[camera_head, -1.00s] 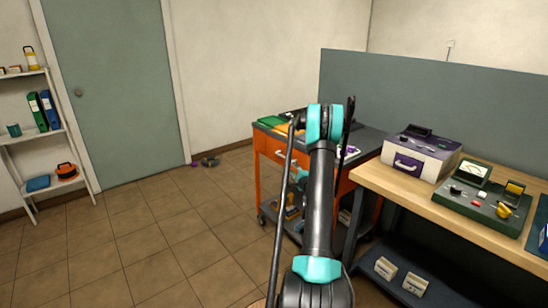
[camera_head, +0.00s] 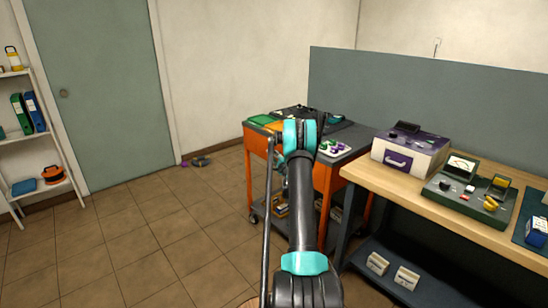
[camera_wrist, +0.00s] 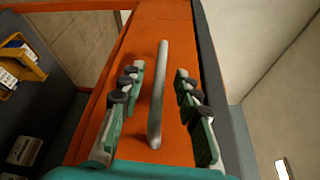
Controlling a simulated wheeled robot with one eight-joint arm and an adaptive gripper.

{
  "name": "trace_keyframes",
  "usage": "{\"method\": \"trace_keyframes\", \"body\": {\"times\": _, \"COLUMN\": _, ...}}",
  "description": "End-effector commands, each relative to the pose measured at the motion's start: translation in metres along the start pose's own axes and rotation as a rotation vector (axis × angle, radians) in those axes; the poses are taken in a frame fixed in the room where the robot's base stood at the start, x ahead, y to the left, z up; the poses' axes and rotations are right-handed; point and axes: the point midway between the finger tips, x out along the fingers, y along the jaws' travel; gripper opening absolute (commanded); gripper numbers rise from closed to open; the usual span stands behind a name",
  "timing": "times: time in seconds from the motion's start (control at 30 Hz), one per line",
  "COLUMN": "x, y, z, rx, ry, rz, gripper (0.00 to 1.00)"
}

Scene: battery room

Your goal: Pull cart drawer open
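The orange cart (camera_head: 324,188) stands left of the wooden bench in the head view. In the wrist view the orange drawer front (camera_wrist: 170,60) fills the middle. Its pale bar handle (camera_wrist: 158,95) runs lengthwise between my fingers. My gripper (camera_wrist: 160,85) is open, with one green and dark finger on each side of the handle. There is a visible gap between each finger and the bar. I cannot tell the depth of the fingertips relative to the handle. In the head view my arm hides the drawer and the gripper.
The wooden bench (camera_head: 440,222) with a purple-and-white case (camera_head: 411,152) and a green meter panel (camera_head: 469,190) is close on the right. A grey partition (camera_head: 430,95) stands behind. Tiled floor (camera_head: 150,235) to the left is free. A shelf (camera_head: 36,145) stands far left.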

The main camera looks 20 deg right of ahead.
Motion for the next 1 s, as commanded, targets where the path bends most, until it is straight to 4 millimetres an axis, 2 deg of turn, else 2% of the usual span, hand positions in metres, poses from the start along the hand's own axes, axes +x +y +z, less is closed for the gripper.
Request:
{"method": "trace_keyframes", "body": {"times": 0.1, "x": 0.015, "y": 0.000, "z": 0.000, "rx": 0.000, "ry": -0.001, "rz": 0.000, "gripper": 0.33}}
{"method": "trace_keyframes", "body": {"times": 0.2, "x": 0.021, "y": 0.000, "z": 0.000, "rx": 0.001, "ry": 0.000, "rz": 0.000, "gripper": 0.33}}
{"method": "trace_keyframes", "body": {"times": 0.53, "x": 0.025, "y": 0.000, "z": 0.000, "rx": 0.001, "ry": 0.000, "rz": 0.000, "gripper": 0.33}}
{"method": "trace_keyframes", "body": {"times": 0.57, "x": 0.025, "y": 0.000, "z": 0.000, "rx": 0.001, "ry": 0.000, "rz": 0.000, "gripper": 0.31}}
{"method": "trace_keyframes", "body": {"times": 0.8, "x": 0.024, "y": 0.000, "z": 0.000, "rx": 0.001, "ry": 0.000, "rz": 0.000, "gripper": 0.02}}
{"method": "trace_keyframes", "body": {"times": 1.0, "x": 0.024, "y": 0.000, "z": 0.000, "rx": 0.000, "ry": 0.000, "rz": 0.000, "gripper": 0.00}}
